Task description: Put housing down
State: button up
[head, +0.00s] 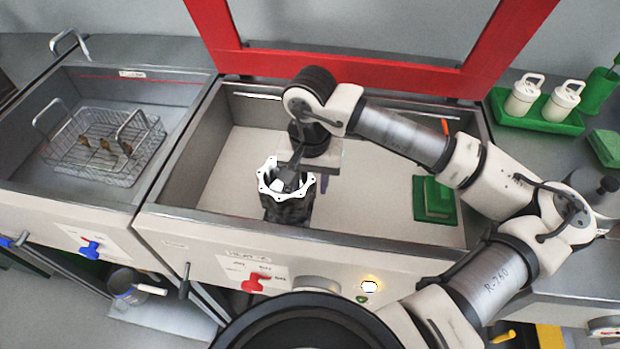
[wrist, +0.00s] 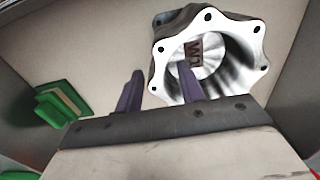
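The housing (head: 288,205) is a dark cylinder with a pale, scalloped, bolt-holed flange on top. It stands upright in the right-hand basin, near its front wall; its foot is partly hidden. In the wrist view its open bore (wrist: 215,75) faces me, with a dark "W1" mark inside. My gripper (head: 307,182) points down over the housing's right side. In the wrist view my gripper (wrist: 160,80) has one purple finger inside the bore and the other outside the flange. Gaps show between the fingers and the wall, so it looks open around the wall, not clamped.
The basin (head: 230,165) has clear floor left and right of the housing. A green block (head: 435,200) lies at its right. The left basin holds a wire basket (head: 100,150). A red frame (head: 350,68) stands behind. White bottles (head: 560,102) stand in a green tray at right.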

notch_tip(320, 180, up, 12)
jog(key=b, duration=0.1)
jog(key=shift+r, duration=0.15)
dwell(0.3)
